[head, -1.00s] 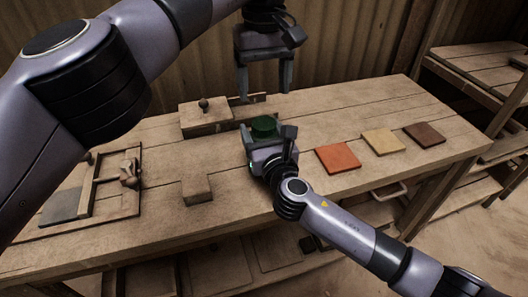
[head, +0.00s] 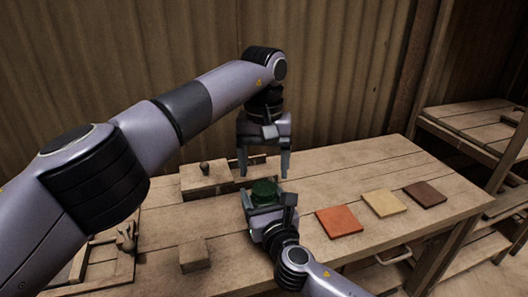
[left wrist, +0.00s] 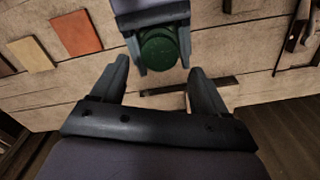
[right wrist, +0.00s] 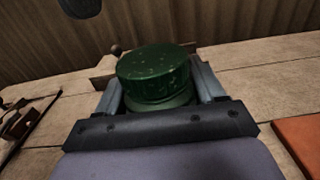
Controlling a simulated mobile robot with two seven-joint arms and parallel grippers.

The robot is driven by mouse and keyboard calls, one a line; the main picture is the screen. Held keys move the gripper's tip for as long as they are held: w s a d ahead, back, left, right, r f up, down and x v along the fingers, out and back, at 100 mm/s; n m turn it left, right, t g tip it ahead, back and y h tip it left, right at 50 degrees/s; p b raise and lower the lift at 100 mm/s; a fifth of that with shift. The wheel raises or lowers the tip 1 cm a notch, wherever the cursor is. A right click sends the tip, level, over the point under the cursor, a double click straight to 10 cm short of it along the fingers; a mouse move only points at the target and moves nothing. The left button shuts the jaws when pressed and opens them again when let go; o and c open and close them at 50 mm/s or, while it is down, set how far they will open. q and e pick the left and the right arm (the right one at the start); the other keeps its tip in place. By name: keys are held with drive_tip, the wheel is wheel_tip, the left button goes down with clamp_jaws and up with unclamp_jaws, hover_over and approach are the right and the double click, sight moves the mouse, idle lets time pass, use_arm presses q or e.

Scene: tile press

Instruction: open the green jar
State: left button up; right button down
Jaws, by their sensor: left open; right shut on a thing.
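The green jar (head: 265,190) stands on the wooden bench with its lid on. It also shows in the right wrist view (right wrist: 157,75), speckled green with a wide lid. My right gripper (head: 264,198) is shut on the jar's body below the lid; its fingers lie on both sides in the right wrist view. My left gripper (head: 264,170) is open and empty, pointing down above and just behind the jar. In the left wrist view the jar (left wrist: 159,48) lies beyond and between my open left fingers (left wrist: 158,75). The jar's lower part is hidden by my right gripper.
Orange (head: 339,221), cream (head: 384,202) and dark brown (head: 425,193) tiles lie to the right. A wooden block with a knob (head: 205,178) stands behind left, a small block (head: 194,254) front left. A wooden press frame (head: 115,255) is partly hidden by my left arm.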

sight(264, 188)
use_arm(q)
drive_tip(key=shift+f, duration=2.3)
drive_tip(key=c, duration=1.1)
drive_tip(key=n, duration=1.3)
drive_tip(key=shift+n, duration=0.4)
